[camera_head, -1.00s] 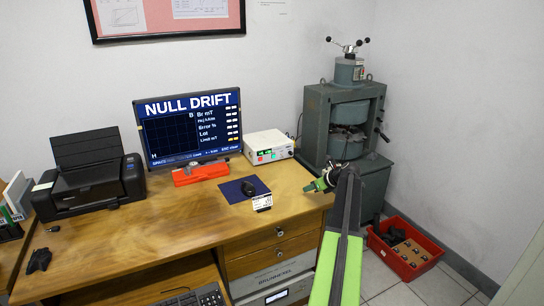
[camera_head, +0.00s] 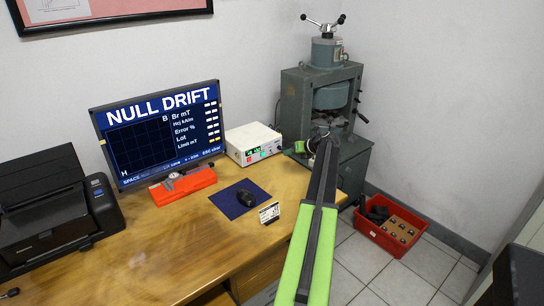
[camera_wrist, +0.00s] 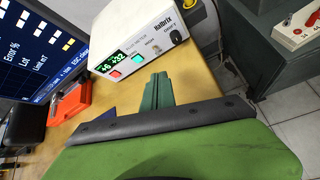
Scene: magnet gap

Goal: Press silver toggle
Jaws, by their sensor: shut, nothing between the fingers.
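The white meter box (camera_head: 252,143) stands on the desk right of the monitor, with a lit green display. In the wrist view the meter (camera_wrist: 135,38) shows its front close up, with a red button, a teal button, a black knob and a small silvery part (camera_wrist: 156,48) that looks like a toggle. A white panel (camera_wrist: 303,30) on the grey machine also bears small switches; I cannot tell if one is a silver toggle. My gripper (camera_wrist: 157,92) is shut and empty, in front of and below the meter's face. In the head view my gripper (camera_head: 302,147) is partly hidden by my arm.
The grey press machine (camera_head: 322,105) stands right of the desk. A red crate (camera_head: 364,229) sits on the floor. A mouse on a blue mat (camera_head: 226,206), a small white card (camera_head: 269,213) and a red tool case (camera_head: 183,186) lie on the desk.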

